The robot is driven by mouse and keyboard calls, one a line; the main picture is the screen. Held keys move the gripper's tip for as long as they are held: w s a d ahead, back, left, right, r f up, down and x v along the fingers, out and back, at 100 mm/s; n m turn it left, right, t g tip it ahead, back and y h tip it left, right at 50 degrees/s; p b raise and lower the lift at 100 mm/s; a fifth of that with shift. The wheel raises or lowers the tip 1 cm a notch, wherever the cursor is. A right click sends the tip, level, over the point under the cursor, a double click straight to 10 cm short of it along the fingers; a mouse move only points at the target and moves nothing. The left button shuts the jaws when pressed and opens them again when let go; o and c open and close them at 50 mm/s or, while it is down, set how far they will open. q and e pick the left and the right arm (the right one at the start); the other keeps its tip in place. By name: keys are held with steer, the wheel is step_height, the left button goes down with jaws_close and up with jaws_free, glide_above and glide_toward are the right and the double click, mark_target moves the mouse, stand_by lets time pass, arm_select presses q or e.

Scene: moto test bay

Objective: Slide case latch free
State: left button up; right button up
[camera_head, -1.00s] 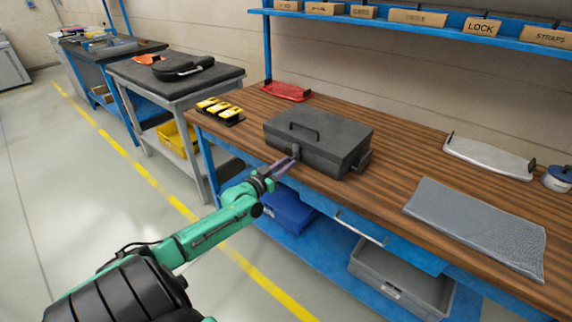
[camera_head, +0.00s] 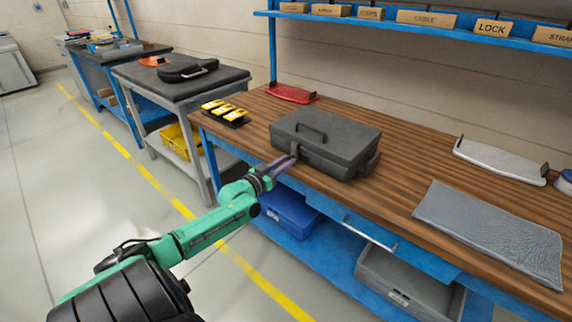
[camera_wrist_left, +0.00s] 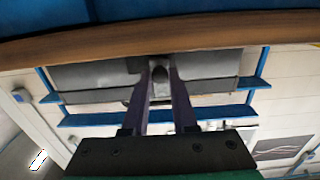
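The dark grey case (camera_head: 335,140) stands closed on the wooden bench top, with a handle on its lid. Its latch (camera_head: 295,148) is on the front face near the left corner, close to the bench's front edge. My left gripper (camera_head: 292,159) reaches up to this latch from the front left. In the left wrist view the latch (camera_wrist_left: 160,73) sits between the two purple fingers of my left gripper (camera_wrist_left: 160,62). The fingers stand close on both sides of it; whether they press on it I cannot tell. My right gripper is not in view.
The bench front edge (camera_wrist_left: 120,28) runs close to my gripper. Yellow items (camera_head: 225,112) in a black holder lie left of the case, a red tray (camera_head: 292,94) behind. A grey mat (camera_head: 490,232) and a silver tray (camera_head: 500,160) lie right. The bench between is clear.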

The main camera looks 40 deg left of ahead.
arm_select(q)
steer(key=o, duration=0.4)
steer(key=shift+a, duration=0.1)
steer(key=s+p, duration=0.2)
steer(key=s, duration=1.2)
steer(key=shift+s, duration=0.3)
